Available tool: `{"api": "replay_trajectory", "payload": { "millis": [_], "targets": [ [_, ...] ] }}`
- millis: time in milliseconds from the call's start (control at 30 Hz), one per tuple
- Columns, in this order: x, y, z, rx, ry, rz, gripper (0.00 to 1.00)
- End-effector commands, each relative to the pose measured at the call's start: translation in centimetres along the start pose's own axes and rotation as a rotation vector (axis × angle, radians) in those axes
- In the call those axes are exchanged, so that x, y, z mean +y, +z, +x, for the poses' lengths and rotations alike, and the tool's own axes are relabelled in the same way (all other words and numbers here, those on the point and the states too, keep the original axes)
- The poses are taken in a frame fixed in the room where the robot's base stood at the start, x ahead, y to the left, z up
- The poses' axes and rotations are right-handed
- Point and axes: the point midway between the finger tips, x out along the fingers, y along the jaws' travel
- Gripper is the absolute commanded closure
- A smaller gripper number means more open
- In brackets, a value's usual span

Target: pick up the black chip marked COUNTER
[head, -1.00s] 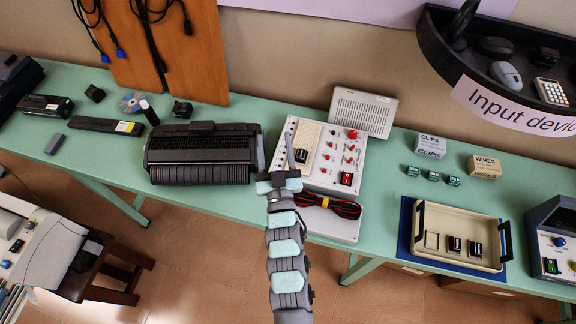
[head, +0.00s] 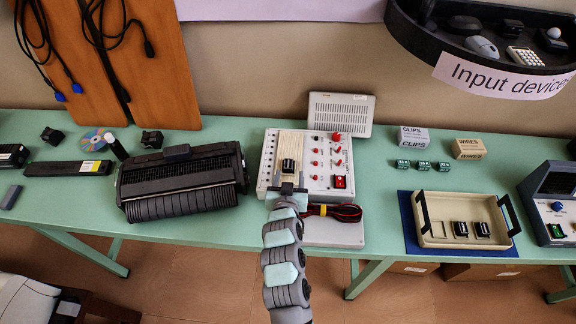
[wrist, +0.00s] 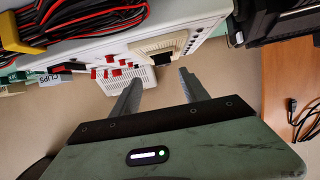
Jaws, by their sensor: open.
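Three black chips are in the head view, and I cannot read which one is marked COUNTER. One chip (head: 289,166) sits on the beige strip of the white control panel (head: 265,185). The others, a left chip (head: 460,229) and a right chip (head: 482,229), sit in the beige tray (head: 432,239). My gripper (head: 287,189) is at the panel's front edge, just in front of the panel chip in the picture. In the wrist view, my gripper (wrist: 159,76) has its two fingers apart with nothing between them. The panel chip (wrist: 166,58) shows beyond the fingertips.
Red knobs (head: 336,136) and a red switch (head: 340,182) stand on the panel, right of its chip. Red and black cables (head: 335,212) lie just right of my gripper. A black printer-like machine (head: 183,185) stands left.

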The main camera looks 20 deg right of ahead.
Motion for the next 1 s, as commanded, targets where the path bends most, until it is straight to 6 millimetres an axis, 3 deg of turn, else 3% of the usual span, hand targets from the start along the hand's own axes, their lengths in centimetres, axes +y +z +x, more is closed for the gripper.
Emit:
{"api": "replay_trajectory", "payload": {
  "millis": [367,700,933,1000],
  "targets": [
    [-0.4,0.2,2.5,-0.001,-0.001,0.0,0.47],
    [-0.8,0.4,6.2,0.001,0.0,0.0,0.47],
    [-0.8,0.4,6.3,0.002,-0.001,0.0,0.47],
    [-0.8,0.4,6.3,0.002,-0.001,0.0,0.52]
  ]
}}
